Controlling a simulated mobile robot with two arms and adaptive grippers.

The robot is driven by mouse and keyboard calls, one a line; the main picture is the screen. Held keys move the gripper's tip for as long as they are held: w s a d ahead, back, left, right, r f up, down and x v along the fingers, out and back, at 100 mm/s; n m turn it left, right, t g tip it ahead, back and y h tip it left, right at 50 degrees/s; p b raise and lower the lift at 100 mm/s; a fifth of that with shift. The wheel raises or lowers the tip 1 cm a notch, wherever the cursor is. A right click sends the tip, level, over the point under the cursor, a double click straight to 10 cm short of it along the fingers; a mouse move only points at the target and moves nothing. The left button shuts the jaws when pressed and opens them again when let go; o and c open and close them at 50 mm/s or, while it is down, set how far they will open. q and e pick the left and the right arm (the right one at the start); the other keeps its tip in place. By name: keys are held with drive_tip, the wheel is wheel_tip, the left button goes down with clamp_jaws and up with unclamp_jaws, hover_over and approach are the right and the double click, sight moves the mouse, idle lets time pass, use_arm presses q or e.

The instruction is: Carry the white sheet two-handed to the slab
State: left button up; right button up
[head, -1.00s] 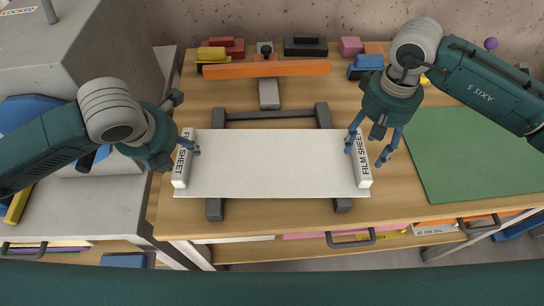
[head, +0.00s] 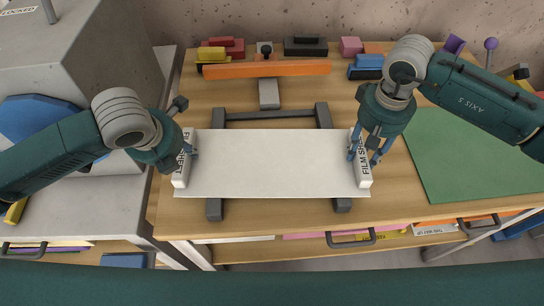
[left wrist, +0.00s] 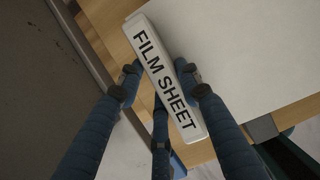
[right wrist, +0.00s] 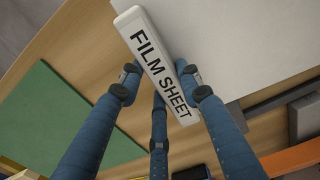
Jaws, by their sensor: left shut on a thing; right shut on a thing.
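The white sheet (head: 270,163) lies flat across a dark grey frame (head: 270,115) on the wooden table. A white bar lettered FILM SHEET runs along each short end. My left gripper (head: 188,150) is shut on the left bar (head: 181,172); in the left wrist view the fingers (left wrist: 158,95) straddle this bar (left wrist: 165,70). My right gripper (head: 368,152) is shut on the right bar (head: 362,174); in the right wrist view its fingers (right wrist: 160,95) straddle that bar (right wrist: 155,65). I cannot tell which thing is the slab.
A green mat (head: 470,150) lies to the right on the table. An orange bar (head: 265,68) with a grey stem lies behind the frame. Small coloured blocks and a black case (head: 305,46) line the back. A grey machine (head: 80,50) stands at the left.

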use_arm(q)
drive_tip(key=shift+r, duration=0.1)
use_arm(e)
drive_tip(key=shift+r, duration=0.15)
